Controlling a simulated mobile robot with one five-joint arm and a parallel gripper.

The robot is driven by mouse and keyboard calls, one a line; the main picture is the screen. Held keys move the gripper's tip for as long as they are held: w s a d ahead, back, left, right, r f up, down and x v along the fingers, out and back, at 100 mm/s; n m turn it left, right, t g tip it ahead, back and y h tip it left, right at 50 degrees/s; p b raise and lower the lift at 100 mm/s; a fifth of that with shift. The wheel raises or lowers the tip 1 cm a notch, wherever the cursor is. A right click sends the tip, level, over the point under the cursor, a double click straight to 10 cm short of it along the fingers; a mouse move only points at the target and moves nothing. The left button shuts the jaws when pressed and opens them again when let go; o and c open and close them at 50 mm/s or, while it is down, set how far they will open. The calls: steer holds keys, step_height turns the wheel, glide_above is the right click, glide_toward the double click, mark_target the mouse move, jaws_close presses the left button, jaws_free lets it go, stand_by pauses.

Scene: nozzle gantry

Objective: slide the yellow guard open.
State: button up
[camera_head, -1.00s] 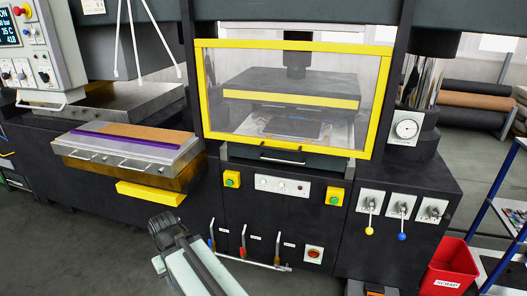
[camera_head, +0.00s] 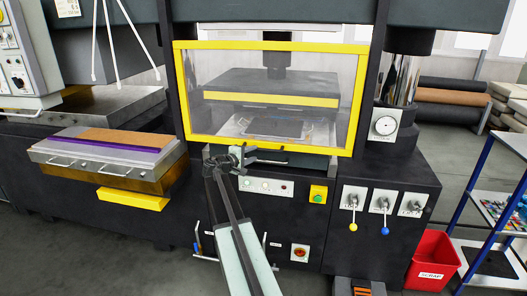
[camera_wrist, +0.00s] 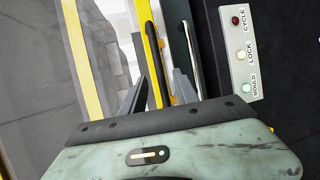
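The yellow guard (camera_head: 359,100) is a clear panel in a yellow frame, standing down over the press opening. Its yellow lower edge with a dark bar handle (camera_wrist: 148,35) shows in the wrist view. My gripper (camera_head: 250,154) is at the lower edge of the guard, left of its middle. In the wrist view my gripper (camera_wrist: 159,78) is open, with one finger on each side of the dark bar. I see no clear contact between the fingers and the bar.
A panel marked CYCLE, LOCK and MOULD (camera_wrist: 243,50) lies beside the gripper; the MOULD lamp looks lit green. A metal tray with a purple strip (camera_head: 110,151) juts out at left. Levers (camera_head: 384,205), a red scrap bin (camera_head: 433,262) and a blue rack (camera_head: 470,190) are at right.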

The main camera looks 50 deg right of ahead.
mark_target(261, 150)
steer(key=b+x, duration=0.1)
steer(key=x, duration=0.7)
steer(key=shift+r, duration=0.1)
steer(key=shift+a, duration=0.1)
jaws_close()
stand_by(1.2)
